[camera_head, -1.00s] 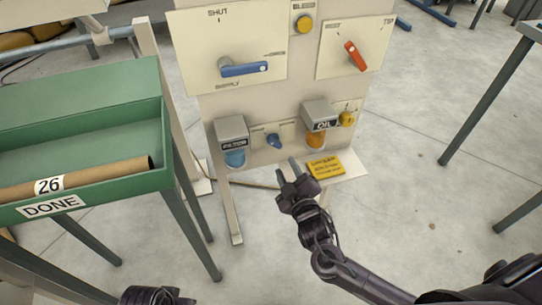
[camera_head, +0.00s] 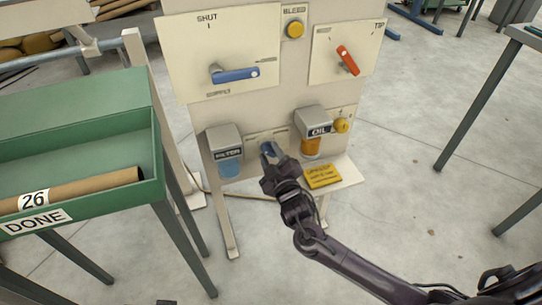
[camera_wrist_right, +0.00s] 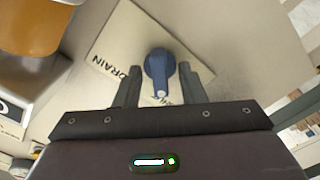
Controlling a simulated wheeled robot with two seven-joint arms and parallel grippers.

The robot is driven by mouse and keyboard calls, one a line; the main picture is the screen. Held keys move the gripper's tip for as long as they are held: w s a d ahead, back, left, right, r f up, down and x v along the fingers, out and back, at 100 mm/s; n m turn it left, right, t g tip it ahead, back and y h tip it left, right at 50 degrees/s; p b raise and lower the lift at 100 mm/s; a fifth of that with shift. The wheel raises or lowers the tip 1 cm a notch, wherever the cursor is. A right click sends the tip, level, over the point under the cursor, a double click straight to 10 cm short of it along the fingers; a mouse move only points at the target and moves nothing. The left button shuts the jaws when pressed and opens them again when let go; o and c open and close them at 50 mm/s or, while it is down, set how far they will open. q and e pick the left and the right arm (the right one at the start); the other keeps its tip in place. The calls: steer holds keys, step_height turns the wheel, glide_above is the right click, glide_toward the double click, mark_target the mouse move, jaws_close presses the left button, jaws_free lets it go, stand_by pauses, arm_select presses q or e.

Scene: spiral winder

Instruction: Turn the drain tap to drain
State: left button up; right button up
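The drain tap is a small blue knob (camera_head: 268,149) on a cream plate, low on the panel between the filter and oil units. In the right wrist view the blue tap (camera_wrist_right: 160,72) stands out from a plate marked DRAIN. My right gripper (camera_head: 267,156) is at the tap and partly hides it in the head view. In the wrist view the right gripper's fingers (camera_wrist_right: 160,88) are open, one on each side of the tap, with a narrow gap visible on both sides. My left gripper does not show; only a dark sliver is at the bottom edge.
Above are a blue supply lever (camera_head: 236,75), a yellow bleed button (camera_head: 295,29) and a red lever (camera_head: 348,60). The filter unit (camera_head: 224,141) and oil unit (camera_head: 312,122) flank the tap closely. A yellow tag (camera_head: 322,176) lies on the ledge. A green tray (camera_head: 75,200) stands left.

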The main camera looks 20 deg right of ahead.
jaws_close()
